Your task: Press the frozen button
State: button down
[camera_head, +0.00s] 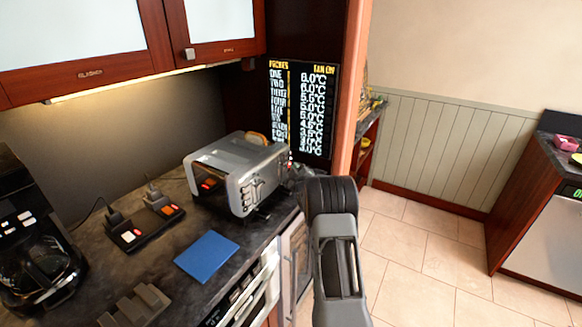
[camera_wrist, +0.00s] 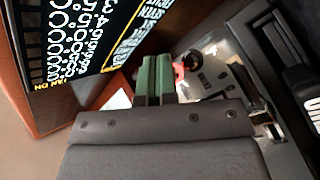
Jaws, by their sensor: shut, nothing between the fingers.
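A silver toaster (camera_head: 225,165) stands on the dark counter, with bread showing in its top. A row of small buttons (camera_head: 255,190) is on its end face, toward my arm. The labels are too small to read, so I cannot tell which one is the frozen button. In the wrist view the toaster's panel (camera_wrist: 212,78) is close past my fingers, with a red spot (camera_wrist: 179,70) beside the fingertips. My gripper (camera_wrist: 156,62) has green fingers, shut and empty, pointing toward the panel. I cannot tell whether they touch it. In the head view my arm hides the fingertips.
A blue board (camera_head: 207,257) lies on the counter in front of the toaster. A power strip with plugs (camera_head: 145,226) and a coffee maker (camera_head: 35,240) are to the left. A dark text display (camera_head: 302,108) stands behind the toaster. Tiled floor is open at right.

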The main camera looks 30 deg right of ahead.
jog(key=shift+s, duration=0.1)
jog(key=shift+s+d+b, duration=0.35)
jog(key=shift+s+b, duration=0.15)
jog(key=shift+s, duration=0.15)
jog(key=shift+s+d+b, duration=0.25)
jog(key=shift+s+b, duration=0.05)
jog(key=shift+s, duration=0.1)
jog(key=shift+s+d+b, duration=0.35)
jog(key=shift+s+d, duration=0.15)
jog(key=shift+s, duration=0.4)
jog(key=shift+s+d+b, duration=0.3)
jog(key=shift+s+d, duration=0.15)
jog(key=shift+s, duration=0.45)
